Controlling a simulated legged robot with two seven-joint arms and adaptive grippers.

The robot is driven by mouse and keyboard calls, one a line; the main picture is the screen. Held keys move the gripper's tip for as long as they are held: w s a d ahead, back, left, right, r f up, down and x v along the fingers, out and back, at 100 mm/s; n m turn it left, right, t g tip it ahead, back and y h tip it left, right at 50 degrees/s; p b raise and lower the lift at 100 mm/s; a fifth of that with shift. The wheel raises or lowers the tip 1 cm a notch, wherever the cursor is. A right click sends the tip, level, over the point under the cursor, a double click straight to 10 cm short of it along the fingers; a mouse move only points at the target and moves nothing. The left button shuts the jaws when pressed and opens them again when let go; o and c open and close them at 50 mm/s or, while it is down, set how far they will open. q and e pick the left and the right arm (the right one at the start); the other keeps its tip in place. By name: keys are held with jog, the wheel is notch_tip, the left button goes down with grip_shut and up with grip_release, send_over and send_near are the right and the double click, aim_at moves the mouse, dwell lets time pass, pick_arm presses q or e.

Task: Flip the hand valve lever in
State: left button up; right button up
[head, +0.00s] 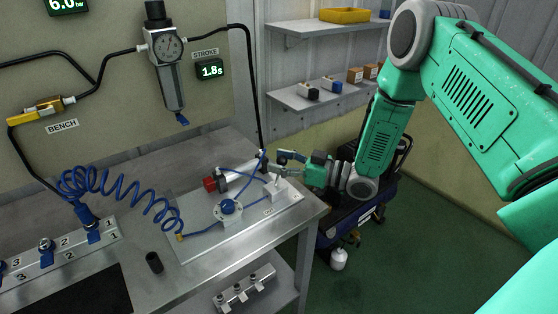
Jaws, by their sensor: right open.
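A small pale hand valve block (279,192) stands near the right end of a metal plate (195,243) on the bench. A small lever seems to rise from its top, but it is too small to tell which way it leans. My right gripper (279,162) comes in from the right and is open, just above and behind the valve block. I cannot tell whether a finger touches the lever. On the same plate are a blue knob (229,206) on a round base and a cylinder (238,179) with a red end (210,184). My left gripper is not in view.
A coiled blue hose (120,199) runs from the manifold (62,258) to the plate. A dark short cylinder (154,263) stands at the bench front. The regulator (167,60) and stroke display (209,70) are on the back panel. Shelves (315,93) stand behind.

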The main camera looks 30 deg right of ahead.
jog(key=shift+d+f, duration=0.1)
jog(key=shift+d, duration=0.25)
jog(key=shift+c, duration=0.8)
jog(key=shift+d, duration=0.1)
grip_shut()
jog(key=shift+f, duration=0.15)
jog(key=shift+w+d+f+m+t+y+b, duration=0.1)
jog(key=shift+d+m+t+y+b, duration=0.15)
jog(key=shift+m+b, duration=0.45)
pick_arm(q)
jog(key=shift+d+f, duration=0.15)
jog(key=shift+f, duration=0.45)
pick_arm(e)
jog(key=shift+a, duration=0.1)
jog(key=shift+o, duration=0.8)
grip_release()
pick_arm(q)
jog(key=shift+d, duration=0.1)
pick_arm(e)
jog(key=shift+d, duration=0.25)
